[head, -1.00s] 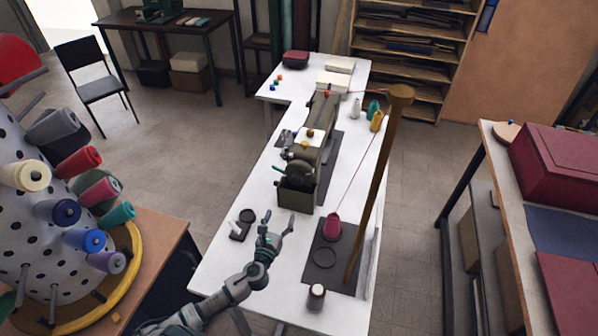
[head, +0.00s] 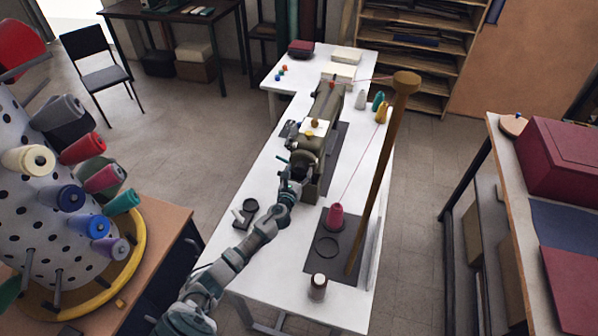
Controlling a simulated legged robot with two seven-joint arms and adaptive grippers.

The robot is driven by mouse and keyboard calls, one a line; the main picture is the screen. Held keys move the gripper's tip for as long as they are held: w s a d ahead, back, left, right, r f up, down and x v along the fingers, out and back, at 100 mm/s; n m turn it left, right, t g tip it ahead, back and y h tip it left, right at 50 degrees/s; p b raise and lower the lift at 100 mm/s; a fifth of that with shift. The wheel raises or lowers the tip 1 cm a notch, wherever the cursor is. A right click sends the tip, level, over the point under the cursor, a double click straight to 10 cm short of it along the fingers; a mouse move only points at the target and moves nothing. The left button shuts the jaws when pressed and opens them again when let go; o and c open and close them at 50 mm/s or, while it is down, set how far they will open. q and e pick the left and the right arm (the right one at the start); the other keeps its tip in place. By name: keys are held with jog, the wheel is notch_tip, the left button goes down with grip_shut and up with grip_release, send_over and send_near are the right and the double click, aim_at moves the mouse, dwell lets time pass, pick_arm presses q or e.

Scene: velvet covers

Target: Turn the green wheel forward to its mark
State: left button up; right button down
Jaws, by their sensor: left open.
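An olive-green machine (head: 328,100) stands on the white table (head: 240,262), its near end toward me. The wheel at that near end is mostly hidden behind my gripper, and I cannot make out its mark. My left gripper (head: 293,168) is at the near end of the machine, its arm reaching in from the lower left. Its fingers are open and overlap the wheel area in the picture; I cannot tell whether they touch it. My right gripper is not in view.
A magenta thread cone (head: 336,214) stands on a dark mat (head: 350,248), right of my arm. A tall wooden post (head: 382,172) rises beside it, with red thread running upward. A small spool (head: 318,287) stands in front. A pegboard drum of colored spools (head: 40,225) is at left.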

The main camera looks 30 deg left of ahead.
pick_arm(q)
jog(key=shift+w+d, duration=0.2)
jog(key=shift+w, duration=0.1)
jog(key=shift+r, duration=0.1)
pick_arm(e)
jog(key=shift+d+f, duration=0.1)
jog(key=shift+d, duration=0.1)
pick_arm(q)
jog(key=shift+s+a, duration=0.1)
jog(key=c, duration=1.1)
jog(key=shift+c, duration=0.2)
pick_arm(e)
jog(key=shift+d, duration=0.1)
